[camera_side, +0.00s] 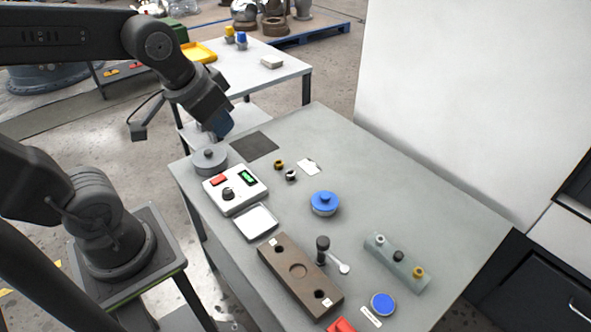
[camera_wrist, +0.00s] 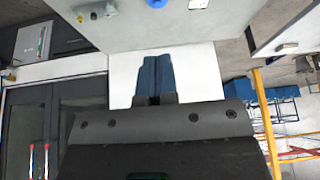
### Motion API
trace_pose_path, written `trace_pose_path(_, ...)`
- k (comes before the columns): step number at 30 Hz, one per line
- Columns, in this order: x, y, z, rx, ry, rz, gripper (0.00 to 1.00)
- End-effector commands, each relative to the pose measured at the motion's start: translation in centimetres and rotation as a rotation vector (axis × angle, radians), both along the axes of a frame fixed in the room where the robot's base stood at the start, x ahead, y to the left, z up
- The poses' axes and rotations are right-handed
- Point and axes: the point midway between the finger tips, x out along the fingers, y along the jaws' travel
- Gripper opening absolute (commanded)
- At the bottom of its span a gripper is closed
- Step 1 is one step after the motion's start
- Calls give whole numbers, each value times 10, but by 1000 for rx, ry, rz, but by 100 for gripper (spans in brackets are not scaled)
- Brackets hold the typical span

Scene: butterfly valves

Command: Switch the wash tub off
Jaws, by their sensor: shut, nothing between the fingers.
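A white control box (camera_side: 237,203) stands near the table's left edge in the side view. On its top are a red switch (camera_side: 218,180), a lit green panel (camera_side: 247,178) and a black knob (camera_side: 228,194). A grey round lidded vessel (camera_side: 209,161) stands right behind the box. Which of these is the wash tub, I cannot tell for sure. My gripper (camera_side: 220,127) is above and behind the grey vessel, apart from it. Its blue fingers are closed together with nothing between them, as the wrist view (camera_wrist: 155,76) shows. The control box is not recognisable in the wrist view.
Nearby are a dark mat (camera_side: 254,146), small rings (camera_side: 279,164), a white tray (camera_side: 256,221) and a blue round part (camera_side: 324,204). Further forward are a brown block (camera_side: 289,268), a black-headed tool (camera_side: 322,246) and a rack of fittings (camera_side: 390,267). The table's right back is clear.

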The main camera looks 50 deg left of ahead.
Motion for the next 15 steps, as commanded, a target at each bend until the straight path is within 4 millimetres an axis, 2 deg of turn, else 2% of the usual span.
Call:
trace_pose_path(3,-20,-13,7,-5,-38,-39,0)
trace_pose_path(6,-28,-17,9,-8,-50,-53,0)
trace_pose_path(15,-31,-19,9,-10,-52,-56,0)
